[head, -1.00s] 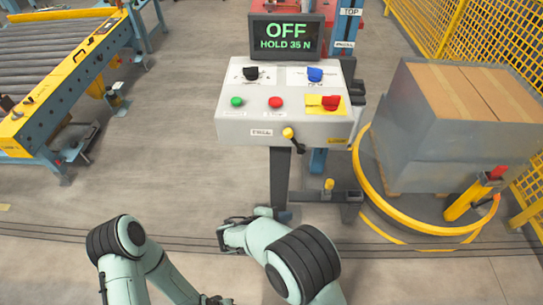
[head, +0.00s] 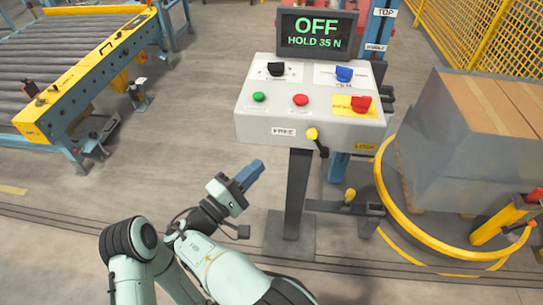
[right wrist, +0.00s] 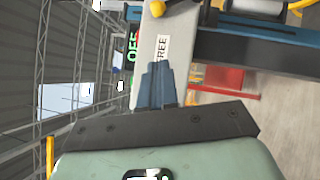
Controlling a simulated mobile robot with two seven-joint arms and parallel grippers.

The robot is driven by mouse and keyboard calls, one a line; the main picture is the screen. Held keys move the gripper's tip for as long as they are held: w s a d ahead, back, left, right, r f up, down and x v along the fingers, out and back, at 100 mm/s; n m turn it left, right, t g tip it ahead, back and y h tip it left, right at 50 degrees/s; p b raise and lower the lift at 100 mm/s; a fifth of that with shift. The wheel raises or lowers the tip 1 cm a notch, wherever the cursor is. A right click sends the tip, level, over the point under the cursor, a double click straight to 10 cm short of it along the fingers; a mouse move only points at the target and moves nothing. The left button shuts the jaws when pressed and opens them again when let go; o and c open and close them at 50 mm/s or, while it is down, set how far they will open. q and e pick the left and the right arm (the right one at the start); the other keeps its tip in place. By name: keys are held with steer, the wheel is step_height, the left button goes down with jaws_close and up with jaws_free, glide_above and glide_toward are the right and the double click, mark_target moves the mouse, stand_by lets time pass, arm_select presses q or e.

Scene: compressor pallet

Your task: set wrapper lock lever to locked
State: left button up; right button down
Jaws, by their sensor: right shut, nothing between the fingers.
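The lock lever (head: 318,143) is on the front of the grey control box (head: 300,122), with a yellow hub and a black handle slanting down and right. It sits between a FREE label (head: 284,131) on the left and a yellow LOCK label (head: 365,147) on the right. My right gripper (head: 257,168) is shut and empty, below and left of the lever and apart from it. In the right wrist view its blue fingers (right wrist: 157,85) point toward the FREE label (right wrist: 162,46), and a yellow knob (right wrist: 158,8) shows at the top edge. My left gripper is not in view.
Green (head: 259,97) and red (head: 300,100) buttons and several knobs are on the box top. A screen (head: 317,33) reads OFF, HOLD 35 N. A wrapped pallet load (head: 450,150) stands right, inside a yellow ring (head: 388,205). A roller conveyor (head: 85,75) is left.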

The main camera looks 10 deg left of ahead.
mark_target(318, 144)
steer(key=x, duration=0.9)
steer(key=shift+s, duration=0.1)
steer(key=shift+w+d+r, duration=0.15)
steer(key=shift+d+r, duration=0.05)
steer(key=shift+d, duration=0.4)
steer(key=shift+w+d+r, duration=0.1)
steer(key=shift+d+r, duration=0.1)
steer(key=shift+d, duration=0.4)
steer(key=shift+w+d+r, duration=0.1)
steer(key=shift+d+r, duration=0.05)
steer(key=shift+d, duration=0.55)
steer(key=shift+r, duration=0.1)
